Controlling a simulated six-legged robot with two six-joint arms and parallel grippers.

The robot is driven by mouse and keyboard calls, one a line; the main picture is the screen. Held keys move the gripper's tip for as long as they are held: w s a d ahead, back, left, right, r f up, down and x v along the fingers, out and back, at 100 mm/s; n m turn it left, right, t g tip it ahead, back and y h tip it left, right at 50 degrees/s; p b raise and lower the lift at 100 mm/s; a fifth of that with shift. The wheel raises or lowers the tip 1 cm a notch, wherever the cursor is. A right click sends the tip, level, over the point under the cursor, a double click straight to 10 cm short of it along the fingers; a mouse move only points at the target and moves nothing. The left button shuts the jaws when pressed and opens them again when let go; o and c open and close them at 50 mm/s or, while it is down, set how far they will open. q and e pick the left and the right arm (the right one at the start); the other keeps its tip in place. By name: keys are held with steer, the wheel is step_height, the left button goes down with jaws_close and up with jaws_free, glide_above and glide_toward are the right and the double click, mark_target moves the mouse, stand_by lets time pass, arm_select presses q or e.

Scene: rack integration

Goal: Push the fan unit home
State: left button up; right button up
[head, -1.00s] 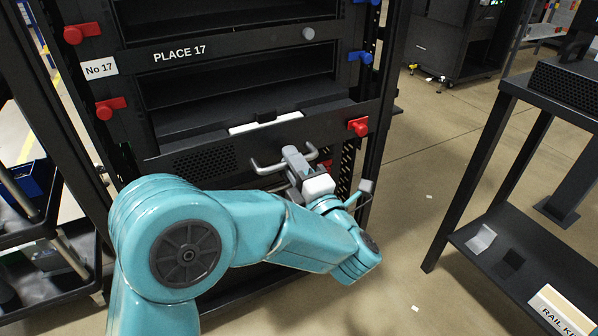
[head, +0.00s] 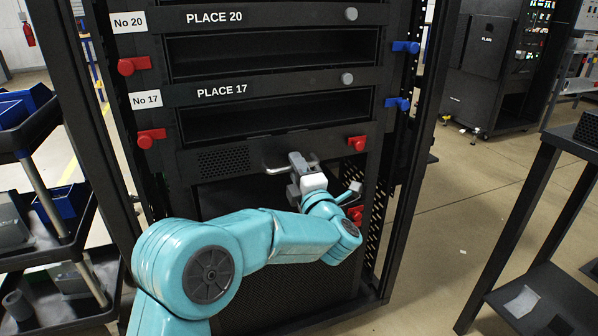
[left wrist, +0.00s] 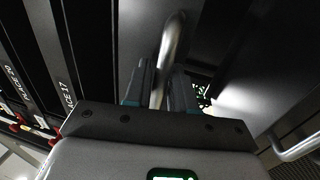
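The fan unit (head: 223,162) is a black drawer-like unit with a perforated grille and metal handles, in the rack just under the place marked PLACE 17. Its front looks close to level with the rack front; the exact depth is hard to tell. My left gripper (head: 305,178) is at the handle right of the grille. In the left wrist view my left gripper's fingers (left wrist: 160,88) lie on both sides of the metal handle bar (left wrist: 174,38) and look closed on it. A second handle (left wrist: 298,143) shows at the right there. My right gripper is not in view.
The black rack has red latches (head: 357,143) and blue latches (head: 397,104) at its sides. The empty PLACE 17 slot (head: 280,117) is above the unit. A cart with blue bins (head: 70,205) stands left, a black table (head: 530,215) right, with clear floor between rack and table.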

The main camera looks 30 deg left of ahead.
arm_select(q)
steer(key=shift+o, duration=0.3)
steer(key=p+v, duration=0.1)
steer(key=v, duration=1.5)
steer(key=shift+d+f, duration=0.15)
